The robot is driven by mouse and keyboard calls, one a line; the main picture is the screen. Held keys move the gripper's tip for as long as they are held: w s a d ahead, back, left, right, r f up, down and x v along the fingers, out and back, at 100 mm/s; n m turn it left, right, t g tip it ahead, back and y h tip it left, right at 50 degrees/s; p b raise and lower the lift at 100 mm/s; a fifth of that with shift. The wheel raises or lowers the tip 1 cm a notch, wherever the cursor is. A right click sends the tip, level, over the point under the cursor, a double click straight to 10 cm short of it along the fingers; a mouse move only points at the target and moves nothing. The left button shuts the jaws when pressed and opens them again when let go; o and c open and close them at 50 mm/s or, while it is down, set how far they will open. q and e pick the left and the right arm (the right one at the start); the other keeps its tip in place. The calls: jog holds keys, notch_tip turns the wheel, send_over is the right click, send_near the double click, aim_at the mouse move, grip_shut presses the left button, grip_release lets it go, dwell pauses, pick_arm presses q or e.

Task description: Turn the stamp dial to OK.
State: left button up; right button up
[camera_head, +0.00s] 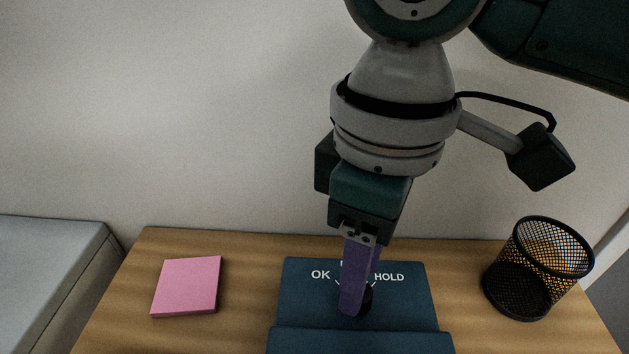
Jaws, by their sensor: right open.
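The stamp dial's dark blue panel (405,307) sits at the middle front of the wooden table. White markings on it read OK (320,274) at the left and HOLD (388,277) at the right; a marking between them is mostly covered. The dark round dial knob (367,301) shows only in part behind my right gripper (352,311). The right gripper points down over the knob, with its purple fingers open; I cannot tell whether they touch the knob. The knob's pointer direction is hidden. My left gripper is not in view.
A pink block of notes (187,286) lies on the table (245,257) to the left of the panel. A black mesh cup (537,270) stands at the right. A grey surface (45,270) is beyond the table's left edge. Bare wood separates the notes from the panel.

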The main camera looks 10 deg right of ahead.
jog(key=shift+f, duration=0.95)
jog(key=shift+c, duration=0.3)
grip_shut()
